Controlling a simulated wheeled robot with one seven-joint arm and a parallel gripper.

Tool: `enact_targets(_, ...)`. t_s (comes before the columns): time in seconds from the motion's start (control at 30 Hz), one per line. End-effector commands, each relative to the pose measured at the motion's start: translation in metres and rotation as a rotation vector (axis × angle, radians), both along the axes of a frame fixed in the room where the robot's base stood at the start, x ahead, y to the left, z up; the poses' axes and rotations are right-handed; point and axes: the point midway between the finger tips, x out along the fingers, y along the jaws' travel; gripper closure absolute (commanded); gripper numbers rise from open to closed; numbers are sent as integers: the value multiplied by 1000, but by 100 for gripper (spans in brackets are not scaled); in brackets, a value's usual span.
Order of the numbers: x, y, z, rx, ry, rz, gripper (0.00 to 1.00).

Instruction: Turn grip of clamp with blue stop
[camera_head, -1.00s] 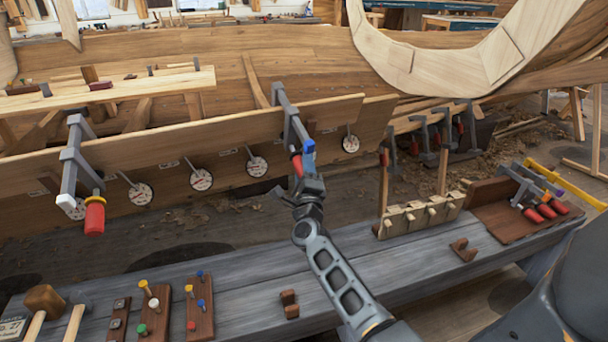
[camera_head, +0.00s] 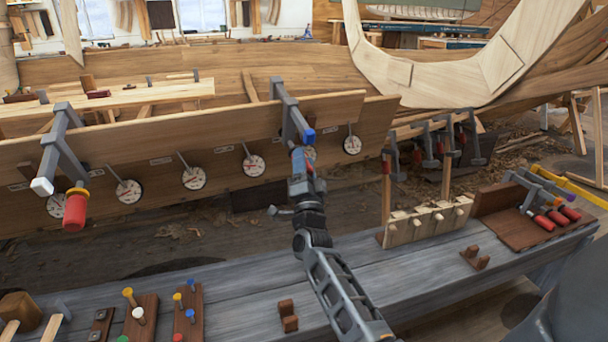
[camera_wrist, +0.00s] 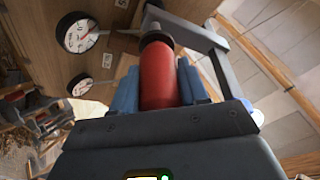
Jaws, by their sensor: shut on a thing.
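The clamp with the blue stop (camera_head: 290,108) is a grey bar clamp on the upper plank of the hull, near the middle of the head view. Its blue stop (camera_head: 309,135) is at the lower end of the clamp. My gripper (camera_head: 307,170) is just below it, mostly hiding the grip in this view. In the wrist view, the red cylindrical grip (camera_wrist: 158,78) sits between the blue finger pads of my gripper (camera_wrist: 158,92), which is shut on it. The grip's lower end is hidden behind my gripper body.
Another clamp (camera_head: 60,150) with a red grip and white stop is at left. Round dials (camera_head: 194,178) hang along the plank. The grey bench (camera_head: 240,300) holds a peg rack (camera_head: 428,222) and a board with spare clamps (camera_head: 510,228) at right.

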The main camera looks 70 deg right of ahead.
Motion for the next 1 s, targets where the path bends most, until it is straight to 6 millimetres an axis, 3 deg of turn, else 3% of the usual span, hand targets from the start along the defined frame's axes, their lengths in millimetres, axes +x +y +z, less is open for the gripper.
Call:
enact_targets(0.4,0,1,-1,-145,134,-71,87)
enact_targets(1.0,1,1,1,-168,156,-82,87)
